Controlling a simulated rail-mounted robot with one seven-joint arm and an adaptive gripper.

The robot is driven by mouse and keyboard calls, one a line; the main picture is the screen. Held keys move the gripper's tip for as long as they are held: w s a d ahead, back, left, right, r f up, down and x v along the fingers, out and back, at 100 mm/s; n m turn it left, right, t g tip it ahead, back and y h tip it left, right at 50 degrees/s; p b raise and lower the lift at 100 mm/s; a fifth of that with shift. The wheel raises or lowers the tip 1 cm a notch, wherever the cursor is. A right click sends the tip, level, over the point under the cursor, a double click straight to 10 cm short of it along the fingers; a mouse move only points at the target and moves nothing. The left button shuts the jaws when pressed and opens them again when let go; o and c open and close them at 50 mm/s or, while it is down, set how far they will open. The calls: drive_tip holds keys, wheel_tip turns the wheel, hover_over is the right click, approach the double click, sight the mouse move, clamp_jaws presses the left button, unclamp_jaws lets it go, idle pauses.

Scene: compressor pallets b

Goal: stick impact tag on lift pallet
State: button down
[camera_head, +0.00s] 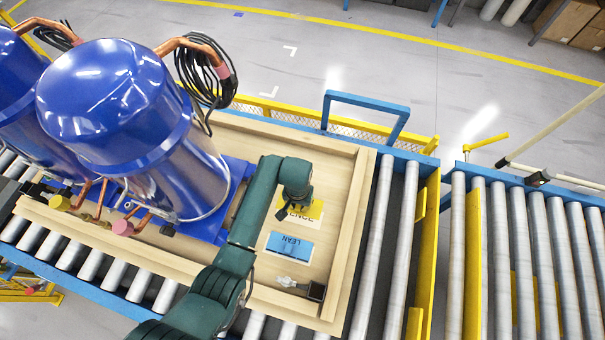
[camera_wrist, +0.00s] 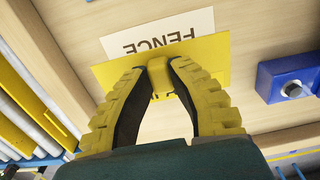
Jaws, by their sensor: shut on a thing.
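My gripper (camera_head: 288,207) is over the lift pallet (camera_head: 337,225), a wooden tray with raised edges, to the right of the compressors. In the wrist view, its two ribbed yellow fingers (camera_wrist: 160,68) are shut on the raised block of a flat yellow tag (camera_wrist: 216,62). The tag (camera_head: 315,208) lies over part of a white label reading FENCE (camera_wrist: 150,36). I cannot tell whether the tag touches the label or is just above it. The tag's own print is mostly hidden by the fingers. I cannot tell which tag is the impact tag.
Tall blue compressors (camera_head: 110,110) stand left. A blue bracket (camera_wrist: 285,78) sits close by my fingers. Rollers (camera_head: 400,220) run right.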

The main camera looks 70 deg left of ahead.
sight(299, 212)
drive_tip(key=shift+d, duration=0.15)
drive_tip(key=shift+d+f, duration=0.1)
drive_tip(key=shift+f, duration=0.15)
drive_tip(key=shift+f+b, duration=1.95)
drive_tip(key=shift+f, duration=0.55)
drive_tip(key=shift+f, duration=0.25)
drive_tip(key=shift+f, duration=0.5)
drive_tip(key=c, duration=1)
unclamp_jaws()
drive_tip(key=shift+o, duration=0.2)
